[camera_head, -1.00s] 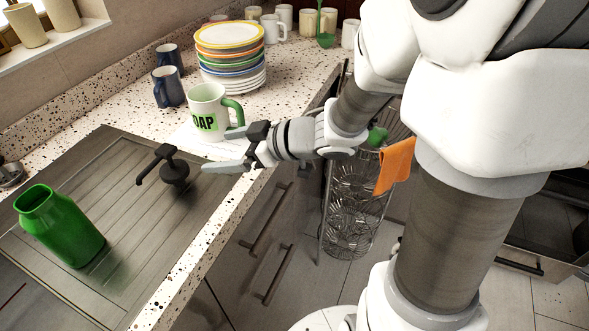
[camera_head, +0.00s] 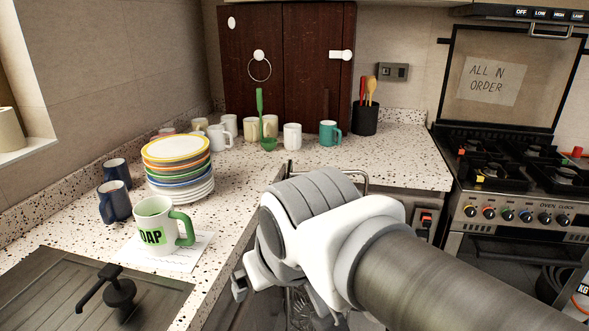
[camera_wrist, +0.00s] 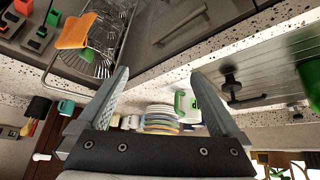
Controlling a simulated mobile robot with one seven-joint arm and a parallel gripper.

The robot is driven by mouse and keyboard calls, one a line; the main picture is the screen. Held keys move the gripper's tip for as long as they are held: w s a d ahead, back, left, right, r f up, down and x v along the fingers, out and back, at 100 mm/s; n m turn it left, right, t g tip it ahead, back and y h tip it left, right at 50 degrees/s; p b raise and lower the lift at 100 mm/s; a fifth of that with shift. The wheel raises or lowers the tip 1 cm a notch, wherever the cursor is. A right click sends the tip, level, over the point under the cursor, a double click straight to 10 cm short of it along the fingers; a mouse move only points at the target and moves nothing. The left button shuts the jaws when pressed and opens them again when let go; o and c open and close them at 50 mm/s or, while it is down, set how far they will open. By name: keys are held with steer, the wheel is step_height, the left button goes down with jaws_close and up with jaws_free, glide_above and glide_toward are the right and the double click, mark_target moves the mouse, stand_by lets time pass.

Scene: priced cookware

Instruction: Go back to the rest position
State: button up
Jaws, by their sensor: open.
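My gripper (camera_wrist: 158,78) is open, with nothing between its two fingers in the wrist view. In the head view only part of my gripper (camera_head: 241,284) shows, low beside the counter's front edge; my own arm hides the rest. The white mug with a green handle and a green "OAP" label (camera_head: 150,236) stands upright on a paper sheet (camera_head: 186,254) on the speckled counter, apart from my gripper. The wrist view shows the mug (camera_wrist: 181,103) beyond the fingers, in a roughly upside-down picture.
A stack of plates (camera_head: 178,165), blue mugs (camera_head: 114,204) and a dark tap (camera_head: 119,291) are on the left. Several cups and a utensil pot (camera_head: 366,118) line the back. The stove (camera_head: 520,190) is right. A wire rack with an orange cloth (camera_wrist: 76,31) shows in the wrist view.

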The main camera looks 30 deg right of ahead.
steer(key=shift+s+a+f+g+y, duration=0.3)
steer(key=shift+a+f+g, duration=0.1)
steer(key=shift+a, duration=0.1)
step_height(320, 180, up, 11)
steer(key=p, duration=1)
steer(key=shift+f+p, duration=0.2)
steer(key=shift+p, duration=0.1)
